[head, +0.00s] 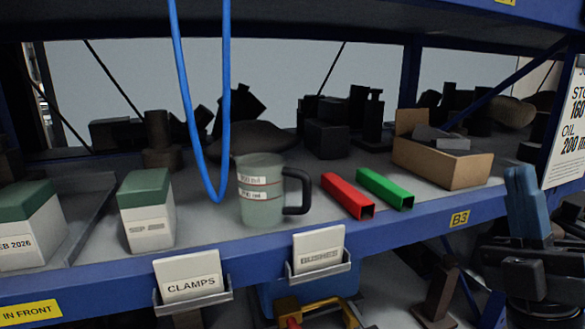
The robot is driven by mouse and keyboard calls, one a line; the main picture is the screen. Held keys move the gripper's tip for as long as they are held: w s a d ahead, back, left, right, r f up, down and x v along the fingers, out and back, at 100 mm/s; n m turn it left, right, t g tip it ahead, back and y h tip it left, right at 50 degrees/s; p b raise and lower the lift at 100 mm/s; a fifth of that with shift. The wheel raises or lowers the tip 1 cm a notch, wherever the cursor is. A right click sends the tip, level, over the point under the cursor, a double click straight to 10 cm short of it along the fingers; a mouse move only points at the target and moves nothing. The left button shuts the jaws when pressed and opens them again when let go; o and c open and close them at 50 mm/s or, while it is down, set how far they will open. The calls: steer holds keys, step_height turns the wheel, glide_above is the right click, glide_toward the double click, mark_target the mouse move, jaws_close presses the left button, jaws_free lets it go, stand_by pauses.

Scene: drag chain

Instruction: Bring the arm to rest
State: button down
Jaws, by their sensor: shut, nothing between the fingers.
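My gripper (522,174) shows at the right edge of the head view, in front of the shelf's right end. Its blue fingers point up and are shut with nothing between them. The dark body of my arm sits below them at the lower right and is partly cut off by the frame. The gripper is apart from the goods on the shelf, to the right of the open cardboard box (455,168).
The blue-edged shelf (400,232) holds green-lidded boxes (147,210), a measuring jug (260,205), red (347,195) and green (385,188) square tubes. A blue cable loop (183,90) hangs before it. Card holders (192,280) jut from the front edge. A sign (568,125) stands right.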

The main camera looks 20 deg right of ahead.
steer(key=s+a+f+m+g+h, duration=0.2)
steer(key=f+m+h, duration=0.2)
steer(key=f+m, duration=0.1)
steer(key=s+a+f+m+g+h, duration=0.2)
steer(key=f+m+h, duration=0.2)
steer(key=f+m, duration=0.15)
steer(key=s+a+f+m+g+y, duration=0.2)
steer(key=s+a+f+m+g, duration=0.1)
steer(key=s+f+g, duration=0.3)
steer(key=s+a+f+m+g+y, duration=0.1)
steer(key=s+a+f+m+g, duration=0.3)
steer(key=s+f, duration=0.6)
steer(key=s+m+g, duration=0.1)
steer(key=s, duration=0.3)
steer(key=shift+s+a+g+y, duration=0.15)
steer(key=shift+s+g+y, duration=0.2)
steer(key=shift+g+y, duration=0.05)
steer(key=shift+f, duration=0.1)
